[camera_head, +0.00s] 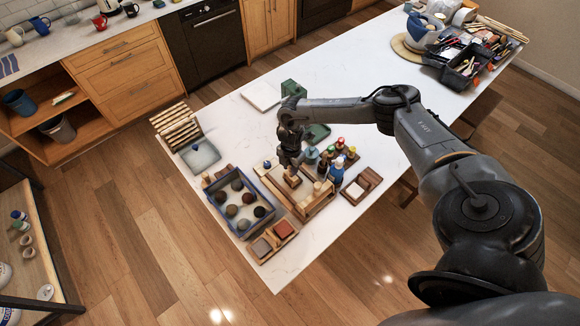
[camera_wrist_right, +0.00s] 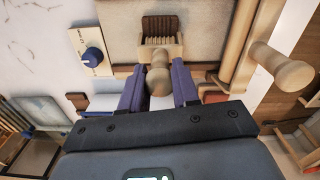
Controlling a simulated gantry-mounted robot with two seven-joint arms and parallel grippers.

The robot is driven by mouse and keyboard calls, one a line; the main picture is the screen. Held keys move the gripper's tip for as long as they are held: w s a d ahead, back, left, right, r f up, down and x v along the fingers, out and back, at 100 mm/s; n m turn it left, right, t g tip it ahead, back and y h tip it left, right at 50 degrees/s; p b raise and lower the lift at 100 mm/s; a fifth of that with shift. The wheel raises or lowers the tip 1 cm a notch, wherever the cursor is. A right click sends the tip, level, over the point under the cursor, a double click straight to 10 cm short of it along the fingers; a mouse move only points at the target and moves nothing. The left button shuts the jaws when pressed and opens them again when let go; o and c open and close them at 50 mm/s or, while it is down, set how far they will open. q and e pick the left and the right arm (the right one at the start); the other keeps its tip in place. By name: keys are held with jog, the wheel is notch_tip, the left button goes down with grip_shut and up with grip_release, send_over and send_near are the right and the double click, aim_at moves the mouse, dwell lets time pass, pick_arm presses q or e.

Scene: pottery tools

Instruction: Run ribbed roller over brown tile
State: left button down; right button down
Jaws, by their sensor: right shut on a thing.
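My right gripper (camera_head: 291,170) points down over the wooden tray (camera_head: 318,205) near the middle of the table. In the right wrist view the gripper (camera_wrist_right: 159,88) is shut on the round wooden handle (camera_wrist_right: 157,72) of the ribbed roller. The ribbed roller (camera_wrist_right: 160,38) sits ahead of the fingers, over a pale beige surface; whether it touches that surface I cannot tell. In the head view a reddish-brown tile (camera_head: 284,229) and a grey tile (camera_head: 262,248) lie in a wooden holder at the near table corner, apart from the gripper. My left gripper is out of view.
A blue crate (camera_head: 218,209) of dark balls stands left of the tray. Several bottles (camera_head: 337,171) and a small wooden box (camera_head: 361,187) stand right of it. A wooden rack (camera_head: 176,126) is at the left edge.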

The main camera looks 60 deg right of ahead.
jog(key=shift+s+d, duration=0.15)
jog(key=shift+d, duration=0.15)
dwell(0.4)
jog(key=shift+s+d, duration=0.1)
jog(key=shift+d, duration=0.15)
jog(key=shift+s+d, duration=0.1)
jog(key=shift+d, duration=0.25)
jog(key=shift+s+d, duration=0.1)
jog(key=shift+d, duration=0.25)
jog(key=shift+a, duration=0.15)
dwell(0.4)
jog(key=shift+w+a, duration=0.2)
jog(key=shift+a, duration=0.15)
